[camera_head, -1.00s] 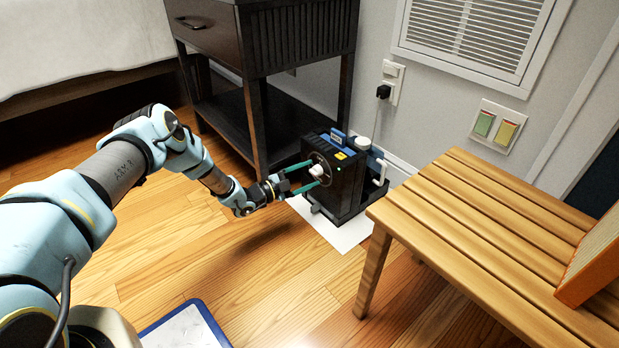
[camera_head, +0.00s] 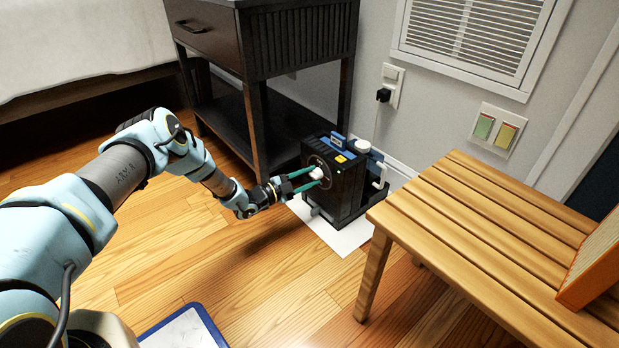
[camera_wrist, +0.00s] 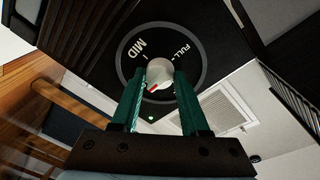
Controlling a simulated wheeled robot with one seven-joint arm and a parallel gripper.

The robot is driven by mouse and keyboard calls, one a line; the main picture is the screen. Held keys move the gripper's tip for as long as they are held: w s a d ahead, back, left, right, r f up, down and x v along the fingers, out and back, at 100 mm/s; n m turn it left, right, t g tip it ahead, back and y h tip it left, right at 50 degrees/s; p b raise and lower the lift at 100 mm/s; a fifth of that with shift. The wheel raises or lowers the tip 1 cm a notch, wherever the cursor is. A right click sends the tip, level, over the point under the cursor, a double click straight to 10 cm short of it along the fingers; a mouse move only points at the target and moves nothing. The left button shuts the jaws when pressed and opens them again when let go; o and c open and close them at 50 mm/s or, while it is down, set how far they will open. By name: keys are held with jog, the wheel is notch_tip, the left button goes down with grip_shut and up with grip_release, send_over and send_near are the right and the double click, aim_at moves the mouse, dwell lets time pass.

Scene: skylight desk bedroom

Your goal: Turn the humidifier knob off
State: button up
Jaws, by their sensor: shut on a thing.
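The humidifier (camera_head: 345,190) is a black box with blue parts on top, standing on the floor beside the dark nightstand. Its white knob (camera_head: 316,173) is on the front face; it also shows in the wrist view (camera_wrist: 160,72), with a red mark on it. The dial around it reads MID and FULL, and the rest of the lettering is hidden or out of frame. My gripper (camera_head: 310,178) has its two green fingers on either side of the knob, shut on it; the fingers also show in the wrist view (camera_wrist: 160,88). A small green light (camera_wrist: 151,118) shows on the face.
A white sheet (camera_head: 345,238) lies under the humidifier. A slatted wooden bench (camera_head: 480,225) stands close on the right, and the dark nightstand (camera_head: 255,75) close behind on the left. The wood floor in front is clear, with a blue-edged board (camera_head: 190,328) near me.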

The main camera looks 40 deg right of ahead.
grip_shut()
jog(key=shift+f+n+b, duration=0.15)
jog(key=shift+n+b, duration=0.15)
jog(key=n+b, duration=0.2)
jog(key=n, duration=0.2)
jog(key=n+b, duration=0.2)
jog(key=n, duration=0.2)
jog(key=shift+f+n+t+h, duration=0.15)
jog(key=shift+n+t+h, duration=0.15)
jog(key=shift+h, duration=0.1)
jog(key=shift+s+n+t+h+b, duration=0.15)
jog(key=shift+n+t+b, duration=0.4)
jog(key=shift+n, duration=1.95)
jog(key=shift+s+n+t+h+b, duration=0.2)
jog(key=shift+n+b, duration=0.5)
jog(key=shift+n, duration=1.8)
jog(key=shift+w, duration=0.15)
